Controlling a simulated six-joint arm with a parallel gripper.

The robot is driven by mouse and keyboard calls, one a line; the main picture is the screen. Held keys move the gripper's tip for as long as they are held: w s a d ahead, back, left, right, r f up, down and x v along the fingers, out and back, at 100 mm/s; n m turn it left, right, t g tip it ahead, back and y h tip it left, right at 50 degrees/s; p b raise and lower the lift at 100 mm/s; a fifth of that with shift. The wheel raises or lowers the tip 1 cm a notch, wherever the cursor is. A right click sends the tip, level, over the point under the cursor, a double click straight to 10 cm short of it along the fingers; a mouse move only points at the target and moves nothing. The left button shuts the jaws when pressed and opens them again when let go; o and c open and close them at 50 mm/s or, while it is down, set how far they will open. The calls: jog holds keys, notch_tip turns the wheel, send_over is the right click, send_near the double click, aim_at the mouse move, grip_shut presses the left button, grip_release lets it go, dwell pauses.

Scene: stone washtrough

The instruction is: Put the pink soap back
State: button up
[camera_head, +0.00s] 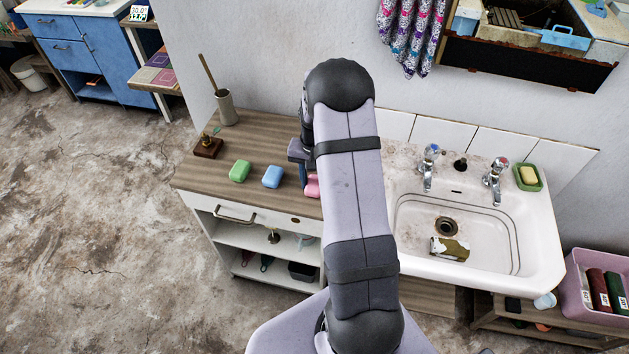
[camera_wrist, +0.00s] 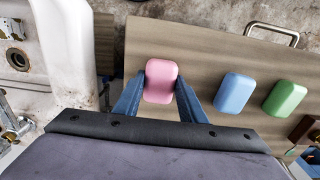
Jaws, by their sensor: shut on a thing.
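The pink soap (camera_wrist: 161,78) is a rounded block between the two blue fingers of my gripper (camera_wrist: 159,98) in the wrist view. The fingers are shut on its sides. In the head view the pink soap (camera_head: 313,186) shows only partly, beside my arm at the right end of the wooden counter (camera_head: 225,178). My gripper (camera_head: 304,176) is mostly hidden there behind my arm. I cannot tell whether the soap touches the counter. A green dish (camera_head: 541,183) with a yellow soap (camera_head: 528,176) sits on the right back corner of the sink.
A blue soap (camera_head: 272,176) and a green soap (camera_head: 240,171) lie in a row left of the pink one. A brush holder (camera_head: 227,108) and a small brown block (camera_head: 208,147) stand farther left. The white sink (camera_head: 540,240) with taps (camera_head: 428,165) is to the right.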

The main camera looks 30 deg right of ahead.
jog(key=o, duration=1.3)
jog(key=shift+c, duration=0.2)
notch_tip(320, 180, up, 12)
jog(key=b, duration=0.3)
jog(key=shift+r, duration=0.15)
jog(key=s+a+f+n, duration=0.3)
jog(key=s+a+n, duration=0.6)
jog(key=s+a, duration=0.8)
jog(key=shift+s+a, duration=0.15)
jog(key=shift+s, duration=0.95)
